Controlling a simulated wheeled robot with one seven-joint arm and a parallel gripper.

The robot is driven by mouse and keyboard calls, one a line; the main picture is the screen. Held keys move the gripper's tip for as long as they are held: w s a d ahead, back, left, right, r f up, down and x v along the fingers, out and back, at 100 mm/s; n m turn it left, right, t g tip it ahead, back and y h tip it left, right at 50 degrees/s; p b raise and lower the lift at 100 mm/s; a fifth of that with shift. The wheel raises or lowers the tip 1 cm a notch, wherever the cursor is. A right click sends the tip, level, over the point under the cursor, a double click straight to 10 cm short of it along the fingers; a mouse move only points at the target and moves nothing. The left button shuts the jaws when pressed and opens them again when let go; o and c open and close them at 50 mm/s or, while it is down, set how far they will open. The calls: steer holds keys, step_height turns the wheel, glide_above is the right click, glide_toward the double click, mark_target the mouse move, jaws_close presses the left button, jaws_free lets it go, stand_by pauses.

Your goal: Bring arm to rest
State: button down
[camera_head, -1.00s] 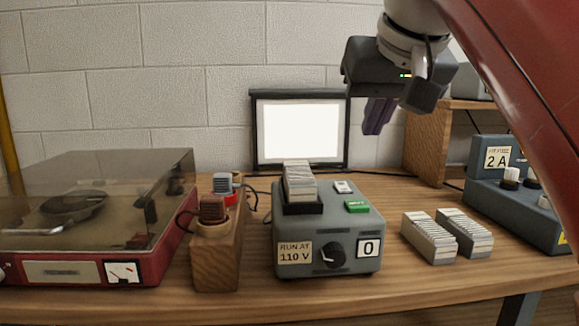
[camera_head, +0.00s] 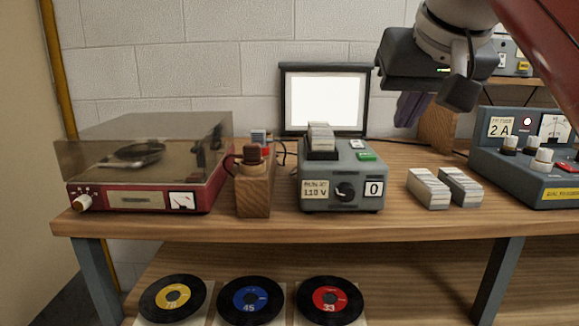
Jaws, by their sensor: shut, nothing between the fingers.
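My gripper (camera_head: 412,109) hangs from my arm at the upper right of the view. Its dark purple fingers point down and are closed together, with nothing between them. It is in the air above the bench (camera_head: 405,222), above and behind two racks of slides, and touches nothing that I can see. My red arm link covers the upper right corner.
A grey projector (camera_head: 341,190) stands before a lit screen (camera_head: 325,100). Left are a wooden holder (camera_head: 255,190) and a record player (camera_head: 140,195). Slide racks (camera_head: 428,188) and a blue-grey power unit (camera_head: 530,180) stand right. Records (camera_head: 250,318) lie on the lower shelf.

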steer(key=s+f, duration=0.3)
steer(key=f, duration=0.9)
steer(key=s+f+g, duration=0.1)
steer(key=s+f, duration=0.3)
steer(key=f, duration=0.8)
steer(key=s+f+g, duration=0.1)
steer(key=s+f, duration=0.3)
steer(key=f, duration=0.8)
steer(key=shift+d+f, duration=0.15)
steer(key=shift+f, duration=0.05)
